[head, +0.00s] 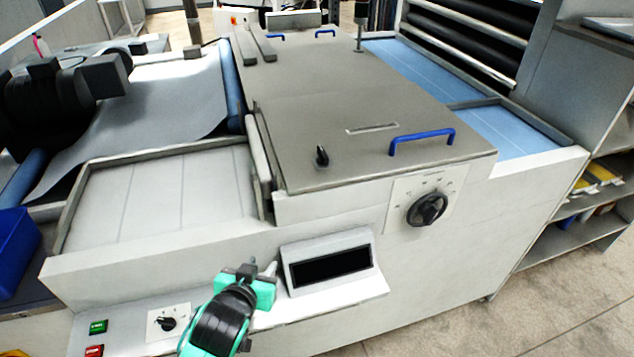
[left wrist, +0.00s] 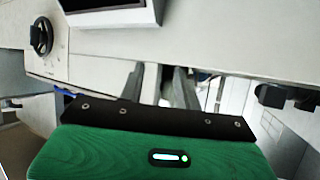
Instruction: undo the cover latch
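The cover latch (head: 321,156) is a small black turn-handle on the near left part of the grey metal cover (head: 375,120). The cover lies flat and closed, with a blue handle (head: 422,139) to the right of the latch. My left gripper (head: 260,268) is low in front of the machine, left of the display panel, below and well apart from the latch. In the left wrist view its two grey fingers (left wrist: 158,85) stand apart with nothing between them. The latch is not seen in the left wrist view. My right gripper is in neither view.
A large black dial (head: 427,210) is on the machine's front; it also shows in the left wrist view (left wrist: 41,37). A display panel (head: 330,264) juts out right of my left gripper. A small knob (head: 168,322) and green button (head: 98,326) sit lower left.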

